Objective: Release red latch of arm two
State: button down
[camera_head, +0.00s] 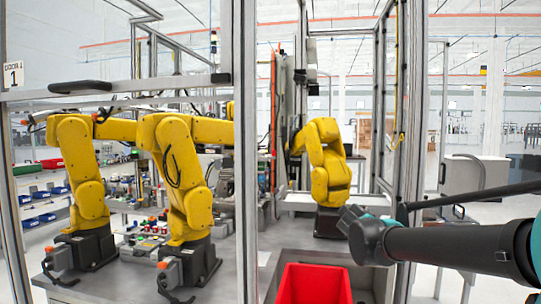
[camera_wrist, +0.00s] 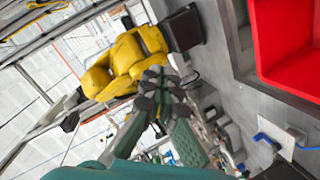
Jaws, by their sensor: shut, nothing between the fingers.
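Yellow robot arms stand inside a framed cell: a left one (camera_head: 82,170), a middle one (camera_head: 180,165) and a right one (camera_head: 328,165). No label shows which is arm two. Small red-orange spots sit on the grey connectors at the dark bases, one on the left connector (camera_head: 49,250) and one on the middle connector (camera_head: 163,265); I cannot tell whether either is the red latch. My gripper (camera_head: 350,218) is in front of the right arm's base in the picture. In the wrist view its fingers (camera_wrist: 160,82) are together and empty, overlapping a yellow arm (camera_wrist: 128,58).
A red bin (camera_head: 314,284) sits at the lower middle and also shows in the wrist view (camera_wrist: 292,45). Metal posts (camera_head: 244,150) and an upper door frame with a dark handle (camera_head: 80,87) stand before the left arms. A white cabinet (camera_head: 474,177) is at right.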

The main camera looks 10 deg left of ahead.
jog(key=w+a+r+n+t+y, duration=0.1)
jog(key=w+a+r+n+y, duration=0.2)
jog(key=a+r, duration=0.45)
jog(key=w+a+r+n+t+y, duration=0.1)
jog(key=a+r+n+y, duration=0.4)
jog(key=a, duration=0.3)
jog(key=n+g+y, duration=0.2)
jog(key=n+y, duration=0.2)
jog(key=n, duration=0.3)
send_near(274, 154)
jog(key=s+a, duration=0.3)
jog(key=a, duration=0.2)
jog(key=shift+s+r, duration=0.1)
jog(key=shift+r, duration=0.3)
jog(key=x, duration=1)
jog(key=shift+w+d+f, duration=0.1)
jog(key=shift+w+d, duration=0.1)
jog(key=shift+d, duration=0.45)
jog(key=shift+w+d+f, duration=0.1)
jog(key=shift+w+d, duration=0.05)
jog(key=shift+d, duration=0.5)
jog(key=shift+w+d, duration=0.2)
jog(key=shift+d, duration=0.45)
